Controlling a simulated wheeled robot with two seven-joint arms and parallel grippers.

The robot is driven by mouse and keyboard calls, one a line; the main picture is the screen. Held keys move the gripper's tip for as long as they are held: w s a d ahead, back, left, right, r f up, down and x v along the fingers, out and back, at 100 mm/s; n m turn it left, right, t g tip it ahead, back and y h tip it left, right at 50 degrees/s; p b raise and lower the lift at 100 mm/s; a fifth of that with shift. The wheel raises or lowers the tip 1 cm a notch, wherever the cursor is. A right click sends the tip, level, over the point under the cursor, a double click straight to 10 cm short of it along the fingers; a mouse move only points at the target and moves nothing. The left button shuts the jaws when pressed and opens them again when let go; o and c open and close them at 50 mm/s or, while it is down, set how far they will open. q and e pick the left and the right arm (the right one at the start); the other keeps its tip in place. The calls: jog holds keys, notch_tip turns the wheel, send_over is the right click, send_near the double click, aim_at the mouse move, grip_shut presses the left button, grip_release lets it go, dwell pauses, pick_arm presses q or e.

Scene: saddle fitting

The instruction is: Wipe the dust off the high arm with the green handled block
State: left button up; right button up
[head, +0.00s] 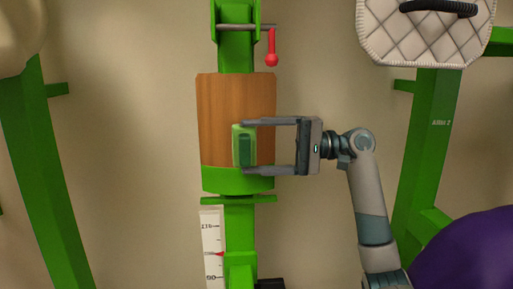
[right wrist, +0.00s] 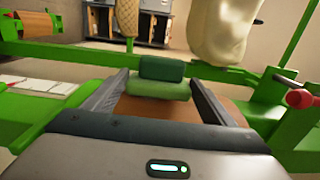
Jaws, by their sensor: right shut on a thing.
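The green block (head: 237,146) with its darker green handle is between the fingers of my right gripper (head: 246,146), which is shut on it. In the right wrist view the block (right wrist: 157,89) sits at the fingertips, handle (right wrist: 161,68) upward. The block is over the lower right part of a brown wood-grained surface (head: 225,105) on the middle green arm (head: 240,184). I cannot tell whether it touches that surface. No dust can be made out on the surface. My left gripper is not in view.
A red-knobbed crank (head: 271,50) stands near the top of the middle arm. A scale with a red pointer (head: 212,245) is below. A quilted pad (head: 420,28) and a green post (head: 430,150) are at right, a purple rounded thing (head: 470,255) at lower right.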

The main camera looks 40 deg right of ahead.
jog(key=shift+w+d, duration=0.4)
jog(key=shift+w, duration=0.2)
dwell(0.3)
jog(key=shift+f+b, duration=1.2)
jog(key=shift+f, duration=0.8)
jog(key=shift+d+r, duration=0.1)
jog(key=shift+r+p, duration=1.6)
jog(key=shift+r, duration=0.45)
jog(key=shift+s+f, duration=0.1)
jog(key=shift+f, duration=0.05)
jog(key=shift+s+a+b, duration=0.3)
jog(key=shift+s+a, duration=0.15)
jog(key=shift+s+a+b, duration=0.15)
jog(key=shift+s+a, duration=0.25)
jog(key=shift+s, duration=0.25)
jog(key=shift+s+a+b, duration=0.15)
jog(key=shift+s+a, duration=0.25)
jog(key=shift+s, duration=0.3)
jog(key=shift+s+a+b, duration=0.15)
jog(key=shift+s+a, duration=0.25)
jog(key=shift+s, duration=0.25)
